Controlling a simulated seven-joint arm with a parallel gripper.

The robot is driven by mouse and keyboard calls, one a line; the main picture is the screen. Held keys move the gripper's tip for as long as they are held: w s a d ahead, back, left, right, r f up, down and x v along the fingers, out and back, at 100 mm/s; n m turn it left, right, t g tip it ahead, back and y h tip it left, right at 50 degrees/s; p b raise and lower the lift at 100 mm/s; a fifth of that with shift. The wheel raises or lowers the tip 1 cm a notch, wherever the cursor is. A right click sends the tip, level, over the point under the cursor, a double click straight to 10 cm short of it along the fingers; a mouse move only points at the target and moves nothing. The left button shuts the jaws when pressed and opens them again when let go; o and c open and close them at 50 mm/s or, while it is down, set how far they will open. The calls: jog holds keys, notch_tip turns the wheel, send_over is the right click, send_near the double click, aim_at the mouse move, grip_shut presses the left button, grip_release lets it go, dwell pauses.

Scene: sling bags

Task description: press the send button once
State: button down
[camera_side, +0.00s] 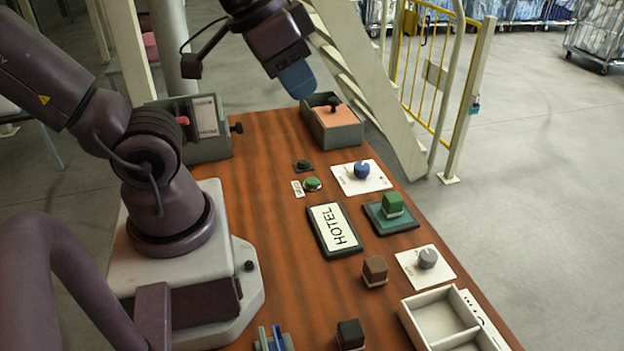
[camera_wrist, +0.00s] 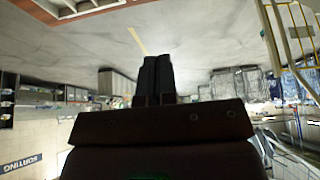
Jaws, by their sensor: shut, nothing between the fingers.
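A round green button (camera_side: 312,184) sits on the wooden table, with a small white label (camera_side: 297,188) at its left; I cannot read the label. A dark button (camera_side: 303,166) lies just behind it. I cannot tell which of them is the send button. My gripper (camera_side: 297,82), with a blue end, is high above the far end of the table, well apart from both buttons. In the wrist view my gripper's dark fingers (camera_wrist: 156,72) are together with nothing between them. The wrist view shows no button.
A HOTEL sign (camera_side: 335,229), a blue knob (camera_side: 362,170), a green block (camera_side: 392,204) on a teal base, a brown block (camera_side: 375,269) and a grey knob (camera_side: 428,258) stand nearby. An open box (camera_side: 345,137) is at the far end. A white tray (camera_side: 415,325) is in front.

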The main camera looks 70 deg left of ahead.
jog(key=m+t+h, duration=0.3)
jog(key=m, duration=2.8)
send_over(311, 179)
notch_tip(311, 179, down, 23)
jog(key=shift+r, duration=0.2)
jog(key=shift+f, duration=4.4)
